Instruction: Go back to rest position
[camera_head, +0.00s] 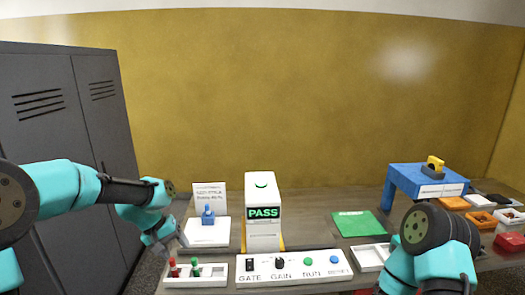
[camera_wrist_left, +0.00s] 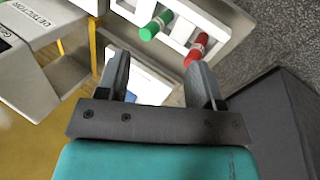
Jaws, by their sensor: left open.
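My left gripper (camera_head: 168,238) hangs above the left end of the bench, beside the white tray that holds a red piece (camera_head: 173,267) and a green piece (camera_head: 195,267). In the left wrist view the gripper (camera_wrist_left: 160,75) has its two fingers apart with nothing between them. The green piece (camera_wrist_left: 156,25) and red piece (camera_wrist_left: 196,49) lie beyond the fingertips there. My right arm shows at the lower right of the head view; its gripper is out of the picture.
A white detector (camera_head: 262,185) showing PASS stands mid-bench behind a control panel (camera_head: 294,268). A blue item (camera_head: 208,215) stands on a white plate. A green mat (camera_head: 360,224), a blue stand (camera_head: 424,178) and several small trays are at right. Grey lockers (camera_head: 70,140) stand left.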

